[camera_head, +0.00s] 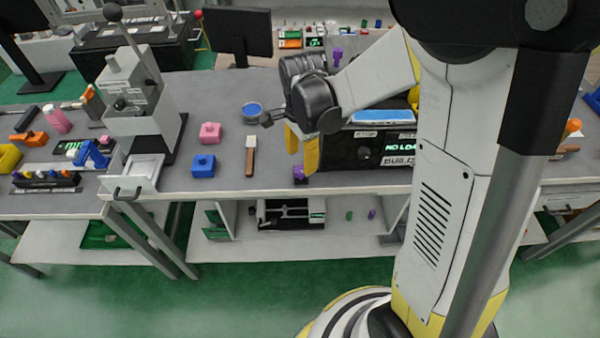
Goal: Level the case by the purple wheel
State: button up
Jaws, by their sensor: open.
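The black case (345,150) stands on the grey bench with a blue panel on top and labels reading NO LOAD and BUILD. Its right part is hidden behind my arm. I cannot tell whether it is tilted. A small purple wheel (299,174) sits low at the case's front left corner.
A grey lever fixture (132,95) stands further left. Below is a shelf (225,245) with several small items.

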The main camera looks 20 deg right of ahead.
aim_at(301, 170)
notch_tip(301, 170, down, 5)
jog(key=shift+b, duration=0.75)
jog(key=shift+c, duration=0.2)
grip_shut()
